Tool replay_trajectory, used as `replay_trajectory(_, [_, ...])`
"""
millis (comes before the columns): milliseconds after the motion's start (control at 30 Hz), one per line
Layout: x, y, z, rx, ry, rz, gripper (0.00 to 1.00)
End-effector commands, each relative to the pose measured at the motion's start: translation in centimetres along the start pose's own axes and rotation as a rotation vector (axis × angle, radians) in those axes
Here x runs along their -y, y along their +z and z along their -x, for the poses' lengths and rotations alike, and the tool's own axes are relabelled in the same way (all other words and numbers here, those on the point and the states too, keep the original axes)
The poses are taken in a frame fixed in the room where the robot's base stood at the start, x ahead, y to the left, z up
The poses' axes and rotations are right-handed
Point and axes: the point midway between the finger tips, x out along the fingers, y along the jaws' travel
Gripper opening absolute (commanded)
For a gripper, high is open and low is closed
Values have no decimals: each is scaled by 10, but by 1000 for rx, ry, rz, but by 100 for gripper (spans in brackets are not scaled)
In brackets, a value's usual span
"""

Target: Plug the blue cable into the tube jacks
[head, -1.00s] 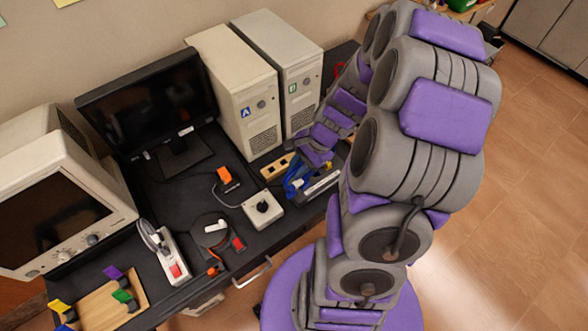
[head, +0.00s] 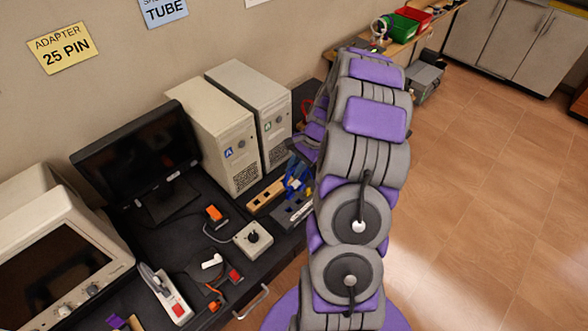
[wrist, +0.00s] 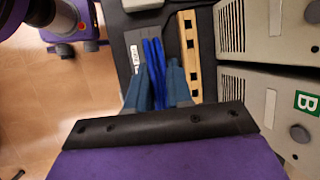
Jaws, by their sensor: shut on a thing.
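My gripper (wrist: 156,88) shows in the wrist view with its two teal fingers close together. It is shut on the blue cable (wrist: 153,58), whose strands stick out past the fingertips. In the head view the blue cable (head: 298,178) is bunched at my gripper, which my arm partly hides. A wooden strip with dark square holes (wrist: 190,57) lies just right of the fingers in the wrist view, and a grey strip with a white label (wrist: 127,62) lies left of them. I cannot tell which strip holds the tube jacks, or whether the cable touches either.
Two beige computer towers (head: 214,128) stand behind the strips. A white joystick box (head: 253,238), an orange-ended cable (head: 214,214) and a white-and-red device (head: 166,294) lie on the black desk (head: 188,232). A black monitor (head: 138,150) stands at the back left.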

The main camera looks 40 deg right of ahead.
Motion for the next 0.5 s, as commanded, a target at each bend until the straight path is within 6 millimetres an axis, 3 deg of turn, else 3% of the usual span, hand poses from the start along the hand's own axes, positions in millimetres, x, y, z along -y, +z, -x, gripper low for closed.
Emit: replay_trajectory(500, [-9, -17, -41, 4, 1, -1, 0])
